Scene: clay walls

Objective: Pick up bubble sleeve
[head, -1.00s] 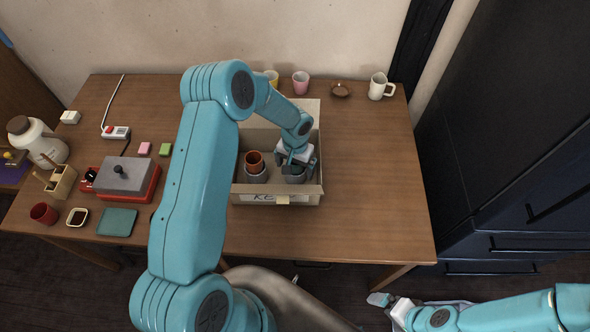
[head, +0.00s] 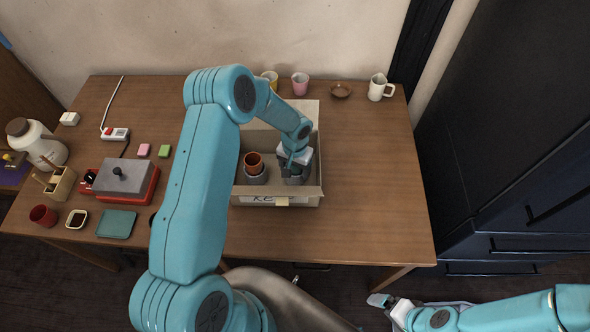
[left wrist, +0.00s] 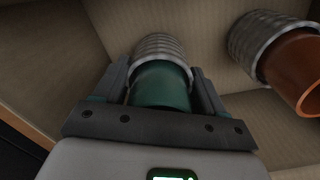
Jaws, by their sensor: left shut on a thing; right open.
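A grey ribbed bubble sleeve (left wrist: 162,48) is around a dark green cup (left wrist: 160,86) inside the cardboard box (head: 246,198). My left gripper (left wrist: 161,72) reaches down into the box and is shut on this sleeve, one finger on each side. In the head view my left gripper (head: 296,168) hides most of this sleeve (head: 294,181). A second grey ribbed sleeve (left wrist: 255,42) around an orange-brown cup (left wrist: 297,70) stands to its side in the box. My right gripper (head: 384,301) is open and empty, low at the right, off the table.
The box stands on the wooden table (head: 370,190) with flaps up. A grey-and-red device (head: 124,176) and other items fill the left side. The table's right side is clear.

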